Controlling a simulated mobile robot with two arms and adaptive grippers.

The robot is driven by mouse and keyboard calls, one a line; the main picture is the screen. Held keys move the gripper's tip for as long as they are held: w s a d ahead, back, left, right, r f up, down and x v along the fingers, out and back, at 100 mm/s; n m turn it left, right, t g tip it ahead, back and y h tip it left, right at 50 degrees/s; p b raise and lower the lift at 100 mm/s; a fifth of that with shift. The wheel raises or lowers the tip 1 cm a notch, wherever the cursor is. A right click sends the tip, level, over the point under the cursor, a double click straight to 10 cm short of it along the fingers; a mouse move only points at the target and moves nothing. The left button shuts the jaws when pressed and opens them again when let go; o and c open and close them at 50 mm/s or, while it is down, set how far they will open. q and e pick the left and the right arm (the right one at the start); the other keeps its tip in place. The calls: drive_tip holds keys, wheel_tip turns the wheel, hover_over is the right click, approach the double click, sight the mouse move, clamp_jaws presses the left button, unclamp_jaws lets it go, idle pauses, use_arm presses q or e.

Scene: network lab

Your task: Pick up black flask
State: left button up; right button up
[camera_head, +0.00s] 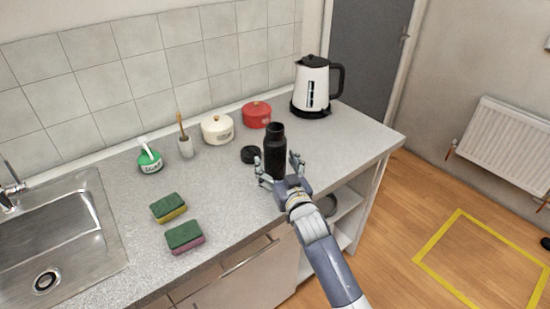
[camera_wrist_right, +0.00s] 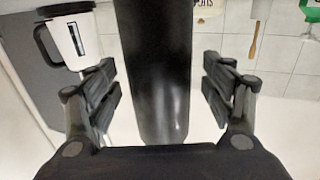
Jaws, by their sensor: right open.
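The black flask (camera_head: 275,150) stands upright on the grey speckled counter (camera_head: 225,205), with its mouth uncovered. A round black lid (camera_head: 251,154) lies beside it on the left. My right gripper (camera_head: 279,172) is open at the flask's lower part, one finger on each side. In the right wrist view, the flask (camera_wrist_right: 155,70) rises between the spread fingers of the right gripper (camera_wrist_right: 160,88), with a visible gap on both sides. My left gripper is not in view.
A white kettle (camera_head: 313,87) stands behind right. A red pot (camera_head: 257,114), a cream pot (camera_head: 217,130), a brush holder (camera_head: 185,147) and a green-white bottle (camera_head: 149,158) line the back. Two sponges (camera_head: 170,208) lie left, near the sink (camera_head: 60,240).

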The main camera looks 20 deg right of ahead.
sight(274, 150)
drive_tip(key=shift+w, duration=1)
drive_tip(key=c, duration=1.5)
drive_tip(key=shift+o, duration=0.2)
drive_tip(key=shift+r, duration=0.2)
drive_tip(key=shift+r+b, duration=0.3)
drive_tip(key=shift+r, duration=1.2)
drive_tip(key=s+a+r+b, duration=0.1)
drive_tip(key=s+a+b, duration=0.1)
drive_tip(key=s, duration=1.3)
drive_tip(key=shift+s+a+r+b, duration=0.35)
drive_tip(key=shift+s+a, duration=0.05)
